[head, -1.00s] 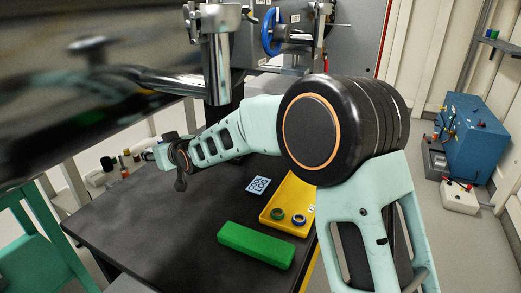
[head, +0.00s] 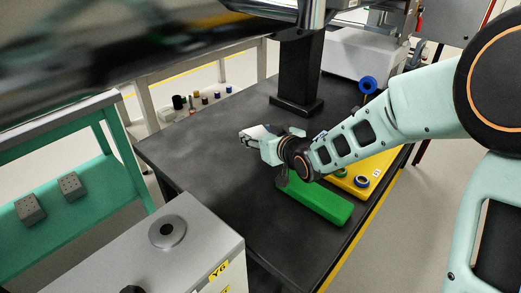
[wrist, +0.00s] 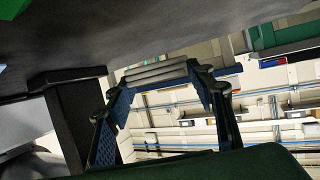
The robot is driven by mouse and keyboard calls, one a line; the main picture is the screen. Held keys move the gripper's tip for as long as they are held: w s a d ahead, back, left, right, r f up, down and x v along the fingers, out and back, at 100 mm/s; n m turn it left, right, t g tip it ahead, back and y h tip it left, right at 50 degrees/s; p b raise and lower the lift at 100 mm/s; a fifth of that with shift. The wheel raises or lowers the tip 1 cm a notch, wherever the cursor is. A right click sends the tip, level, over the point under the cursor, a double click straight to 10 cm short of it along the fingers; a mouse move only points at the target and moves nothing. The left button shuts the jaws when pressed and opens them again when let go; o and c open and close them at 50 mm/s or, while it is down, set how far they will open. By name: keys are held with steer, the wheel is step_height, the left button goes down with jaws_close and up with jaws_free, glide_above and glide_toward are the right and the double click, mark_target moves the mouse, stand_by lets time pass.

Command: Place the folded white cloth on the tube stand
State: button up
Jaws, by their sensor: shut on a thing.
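My gripper (head: 252,138) is over the dark table (head: 205,130), left of the green box. In the wrist view its fingers (wrist: 163,76) are shut on the folded white cloth (wrist: 157,70), which shows as a layered pale roll between the tips. The cloth also shows as a small white patch (head: 256,131) in the head view. A black post (head: 298,68) on a flat base, below a metal tube, stands behind the gripper; it may be the tube stand. The post also shows in the wrist view (wrist: 82,115). The cloth is apart from it.
A green box (head: 318,203) and a yellow tray (head: 382,163) with rings lie at the table's right, partly behind my arm. A grey cabinet (head: 185,245) stands in front. A green shelf (head: 95,190) with grey blocks is at left. The table's left part is clear.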

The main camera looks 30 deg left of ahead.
steer(key=shift+s+d+f, duration=0.1)
steer(key=shift+d+f, duration=0.1)
steer(key=shift+f, duration=0.1)
steer(key=f, duration=0.2)
steer(key=f+b, duration=0.1)
steer(key=shift+s+d+f, duration=0.1)
steer(key=shift+d+f, duration=0.1)
steer(key=shift+f, duration=0.15)
steer(key=shift+r, duration=0.1)
steer(key=shift+f+b, duration=0.5)
steer(key=shift+b, duration=0.15)
steer(key=shift+f, duration=0.15)
steer(key=o, duration=0.9)
